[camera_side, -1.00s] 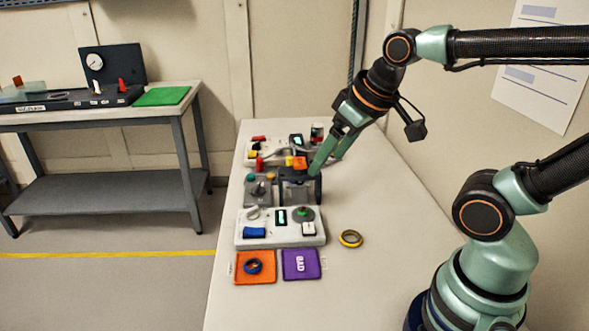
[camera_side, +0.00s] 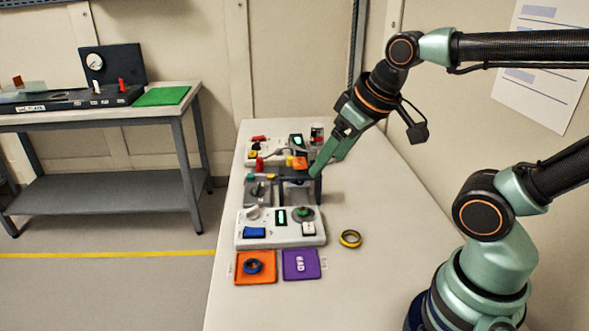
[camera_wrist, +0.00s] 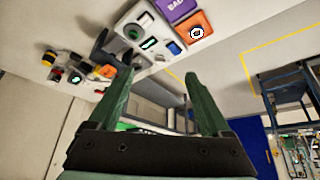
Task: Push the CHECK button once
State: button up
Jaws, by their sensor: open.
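Several control boxes with buttons stand in a row on the pale table; I cannot read a CHECK label on any of them. The nearest white panel (camera_side: 270,240) carries a blue button (camera_side: 254,232), a white button (camera_side: 309,229), a green-lit display (camera_side: 281,217), a pale knob (camera_side: 252,213) and a round green-topped part (camera_side: 304,213). My gripper (camera_side: 328,166) is open and empty, above the table beside the dark frame (camera_side: 318,190) behind that panel. In the wrist view my gripper (camera_wrist: 156,75) is open, with the white panel beyond its fingers.
A separate bench (camera_side: 100,119) stands at left.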

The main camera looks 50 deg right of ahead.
grip_shut()
dwell(1.5)
